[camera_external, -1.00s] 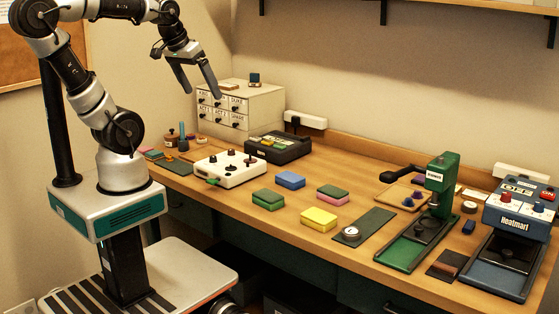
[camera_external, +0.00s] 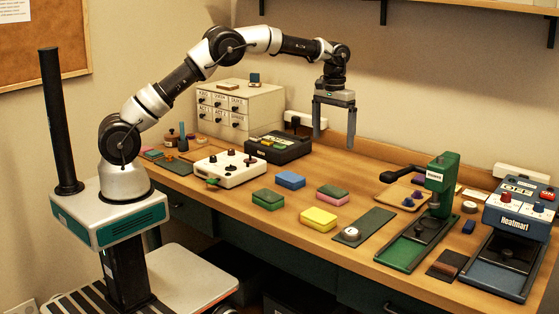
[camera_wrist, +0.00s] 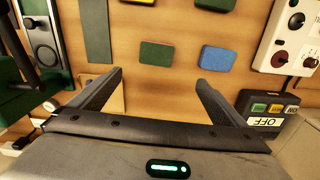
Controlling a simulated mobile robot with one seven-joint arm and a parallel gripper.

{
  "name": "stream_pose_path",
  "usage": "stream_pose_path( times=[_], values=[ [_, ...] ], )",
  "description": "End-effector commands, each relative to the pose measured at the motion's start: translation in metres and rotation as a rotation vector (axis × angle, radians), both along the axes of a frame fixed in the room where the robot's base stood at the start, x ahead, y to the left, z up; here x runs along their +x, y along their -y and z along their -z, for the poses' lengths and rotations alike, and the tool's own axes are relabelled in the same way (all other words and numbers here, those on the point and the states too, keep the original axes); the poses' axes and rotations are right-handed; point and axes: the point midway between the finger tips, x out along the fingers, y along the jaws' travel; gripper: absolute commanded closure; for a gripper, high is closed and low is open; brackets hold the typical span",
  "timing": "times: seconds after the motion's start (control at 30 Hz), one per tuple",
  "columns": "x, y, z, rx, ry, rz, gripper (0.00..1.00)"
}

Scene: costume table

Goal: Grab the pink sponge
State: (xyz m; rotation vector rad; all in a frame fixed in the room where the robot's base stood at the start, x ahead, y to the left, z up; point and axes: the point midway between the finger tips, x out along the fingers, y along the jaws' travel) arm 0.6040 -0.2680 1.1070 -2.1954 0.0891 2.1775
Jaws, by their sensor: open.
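The pink sponge (camera_external: 332,195) has a green top layer over a pink lower layer. It lies flat on the table, right of the blue sponge and behind the yellow one. In the wrist view it appears as a green-topped block (camera_wrist: 157,54) near the top centre, beyond the fingertips. My gripper (camera_external: 334,142) is open and empty, pointing down above the rear of the table. In the wrist view its two fingers (camera_wrist: 159,77) are spread wide, with nothing between them but tabletop.
A blue sponge (camera_external: 290,180), a green sponge (camera_external: 268,199) and a yellow sponge (camera_external: 318,219) lie nearby. A dark green mat (camera_external: 372,224) with a round dial is to the right, then a green press (camera_external: 439,178). A black box (camera_external: 279,149) and white control panel (camera_external: 231,170) stand left.

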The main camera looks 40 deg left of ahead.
Motion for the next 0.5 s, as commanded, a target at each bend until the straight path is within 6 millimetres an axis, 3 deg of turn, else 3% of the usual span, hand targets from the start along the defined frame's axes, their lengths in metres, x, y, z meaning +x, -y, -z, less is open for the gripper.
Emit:
stream_pose_path(
  times=[0.27,0.5],
  values=[
    [0.001,0.010,0.038,0.010,-0.013,0.005,0.04],
    [0.001,0.009,0.091,0.010,-0.012,0.004,0.04]
  ],
)
